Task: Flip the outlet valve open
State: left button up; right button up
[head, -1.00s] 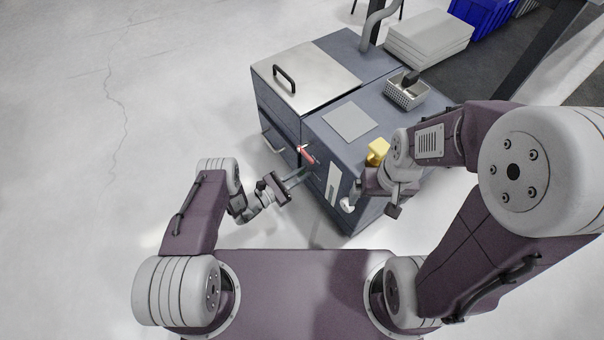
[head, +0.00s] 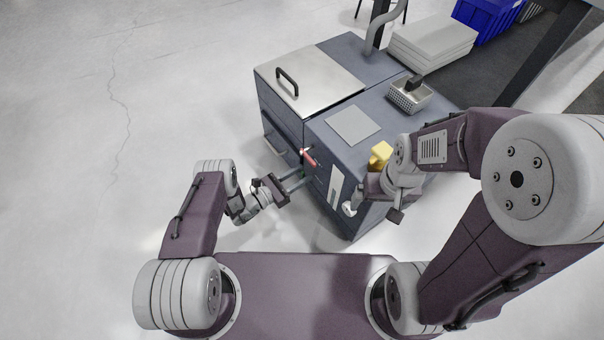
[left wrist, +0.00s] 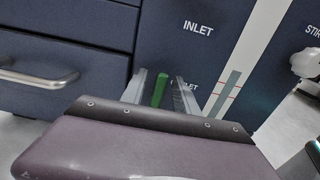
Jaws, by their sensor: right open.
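The green valve lever (left wrist: 158,90) stands nearly upright on the dark cabinet front in the left wrist view, beside a partly hidden label ending in "LET". It is the lower lever, under the "INLET" label (left wrist: 198,29). My left gripper (left wrist: 160,90) is open, with one finger on each side of the green lever; I cannot tell whether either touches it. In the head view my left gripper (head: 298,180) reaches the cabinet front just below the red lever (head: 309,157). My right gripper (head: 383,203) is open near the cabinet's right front, partly hidden by its own wrist.
The cabinet (head: 340,150) has a steel lid (head: 305,80), a wire basket (head: 408,97) and a yellow object (head: 380,154) on top. A white knob (left wrist: 305,62) sits right of the levers. A drawer handle (left wrist: 35,78) juts out left. Floor at left is clear.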

pick_arm(q)
jog(key=p+v, duration=0.3)
jog(key=v, duration=0.5)
jog(key=shift+a, duration=0.15)
jog(key=shift+s+r, duration=0.1)
jog(key=shift+s, duration=0.05)
